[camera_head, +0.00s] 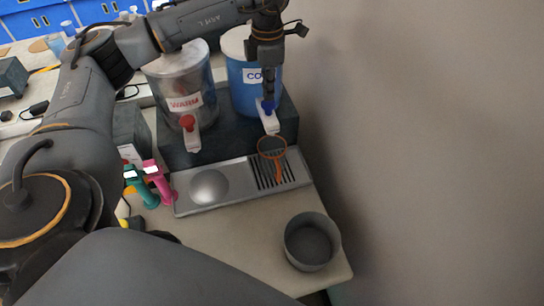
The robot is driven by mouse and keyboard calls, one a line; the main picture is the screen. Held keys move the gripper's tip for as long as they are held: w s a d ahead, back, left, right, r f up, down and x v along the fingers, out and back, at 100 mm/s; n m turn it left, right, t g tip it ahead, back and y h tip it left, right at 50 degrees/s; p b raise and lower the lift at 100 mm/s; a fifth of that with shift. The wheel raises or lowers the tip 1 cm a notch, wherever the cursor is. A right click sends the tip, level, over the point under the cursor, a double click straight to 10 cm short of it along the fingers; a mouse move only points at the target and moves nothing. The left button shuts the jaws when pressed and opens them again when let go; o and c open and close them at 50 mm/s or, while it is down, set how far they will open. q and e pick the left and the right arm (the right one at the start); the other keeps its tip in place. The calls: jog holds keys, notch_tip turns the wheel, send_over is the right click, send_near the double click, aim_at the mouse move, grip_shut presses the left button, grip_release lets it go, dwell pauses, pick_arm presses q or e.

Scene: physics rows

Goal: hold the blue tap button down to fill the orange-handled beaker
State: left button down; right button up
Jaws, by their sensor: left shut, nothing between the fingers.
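The blue tap button (267,106) sits on the white tap of the blue dispenser (240,78) labelled "CO…"; the rest of the label is hidden. My left gripper (268,92) is shut and empty, pointing down, with its tips at the blue button. They look to be touching it, but I cannot tell how far it is pressed. The orange-handled beaker (272,147) stands under this tap on the slatted grate (262,177), its orange rim and handle showing. I cannot tell whether there is water in it. My right gripper is not in view.
A clear "WARM" dispenser (183,80) with a red button (187,122) stands to the left. A grey pot (312,241) is near the table's front right corner. Teal (143,190) and pink (159,184) handled items stand left of the drip tray (187,209). A wall (430,150) is at right.

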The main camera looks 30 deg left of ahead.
pick_arm(q)
jog(key=shift+f, duration=0.2)
jog(key=shift+f+b, duration=1.05)
jog(key=shift+f, duration=0.2)
jog(key=shift+r, duration=0.1)
dwell(6.5)
